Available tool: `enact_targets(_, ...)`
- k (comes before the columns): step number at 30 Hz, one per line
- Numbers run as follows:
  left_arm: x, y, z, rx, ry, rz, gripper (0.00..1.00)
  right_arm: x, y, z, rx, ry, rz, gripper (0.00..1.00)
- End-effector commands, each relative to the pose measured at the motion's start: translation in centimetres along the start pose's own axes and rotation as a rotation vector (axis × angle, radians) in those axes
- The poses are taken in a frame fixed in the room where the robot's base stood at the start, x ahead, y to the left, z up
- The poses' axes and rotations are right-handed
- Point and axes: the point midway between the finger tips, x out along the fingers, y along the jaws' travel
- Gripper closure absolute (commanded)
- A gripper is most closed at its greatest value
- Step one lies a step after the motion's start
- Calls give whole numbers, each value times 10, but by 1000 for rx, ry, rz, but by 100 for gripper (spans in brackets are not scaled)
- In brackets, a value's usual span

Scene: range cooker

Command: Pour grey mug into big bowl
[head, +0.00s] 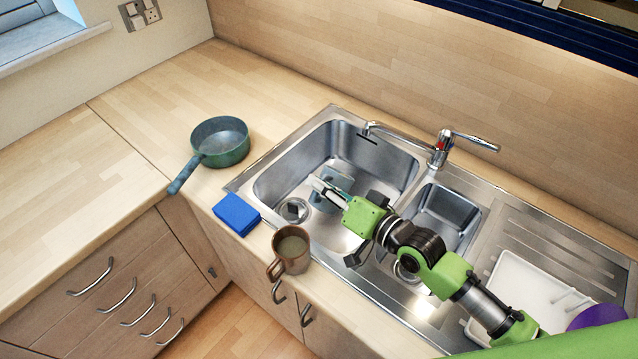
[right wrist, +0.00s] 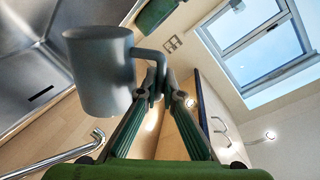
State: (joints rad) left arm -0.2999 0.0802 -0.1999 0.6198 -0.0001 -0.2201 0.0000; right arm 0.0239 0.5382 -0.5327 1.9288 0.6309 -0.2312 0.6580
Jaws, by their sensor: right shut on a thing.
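The grey mug (right wrist: 98,75) is held by its handle between the fingertips of my right gripper (right wrist: 158,88). In the head view my right gripper (head: 334,194) is over the large sink basin, with the grey mug (head: 324,201) partly hidden at its fingers. I cannot tell how far the mug is tilted or what is in it. A purple round piece (head: 597,316), perhaps the big bowl, shows at the right edge, partly cut off and partly covered by my arm. My left gripper does not show.
A brown mug (head: 291,249) and a blue sponge (head: 236,214) stand by the sink's front edge. A green saucepan (head: 221,143) is on the left worktop. The tap (head: 440,146) rises behind the sink. A white rack (head: 525,283) lies on the drainer. The left worktop has free room.

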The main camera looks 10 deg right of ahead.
Motion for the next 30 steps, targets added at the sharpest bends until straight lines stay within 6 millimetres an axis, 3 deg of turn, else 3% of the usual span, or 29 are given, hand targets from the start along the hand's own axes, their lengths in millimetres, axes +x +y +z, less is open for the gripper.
enact_targets(30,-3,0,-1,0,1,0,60,0,-2,-5,42,-4,-4,100)
